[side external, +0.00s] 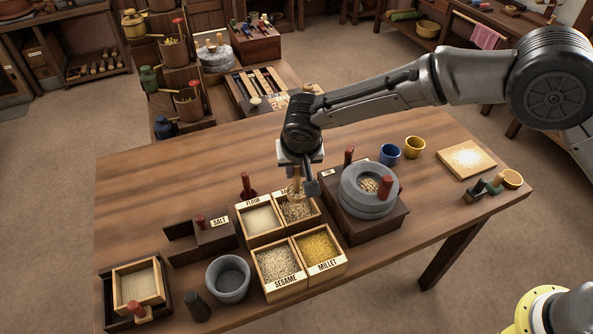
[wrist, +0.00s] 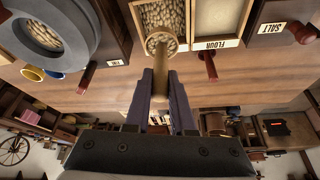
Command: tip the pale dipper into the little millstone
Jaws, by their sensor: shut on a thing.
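My gripper (wrist: 161,80) is shut on the handle of the pale dipper (wrist: 160,64), whose round cup is full of pale grains in the wrist view. In the side view the dipper (side external: 295,187) is partly hidden by my gripper (side external: 308,187) and is over the grain compartment behind the millet. The little millstone (side external: 381,206) is grey and round, on a dark wooden base to the right of the dipper, with pale grains in its middle hole. It also shows at the upper left of the wrist view (wrist: 74,48).
The flour box (side external: 262,238), sesame box (side external: 278,291) and millet box (side external: 320,277) adjoin the grain compartment. A red-handled peg (side external: 384,188) stands up at the millstone. Blue (side external: 389,152) and yellow (side external: 414,147) cups stand behind it. The table's back left is clear.

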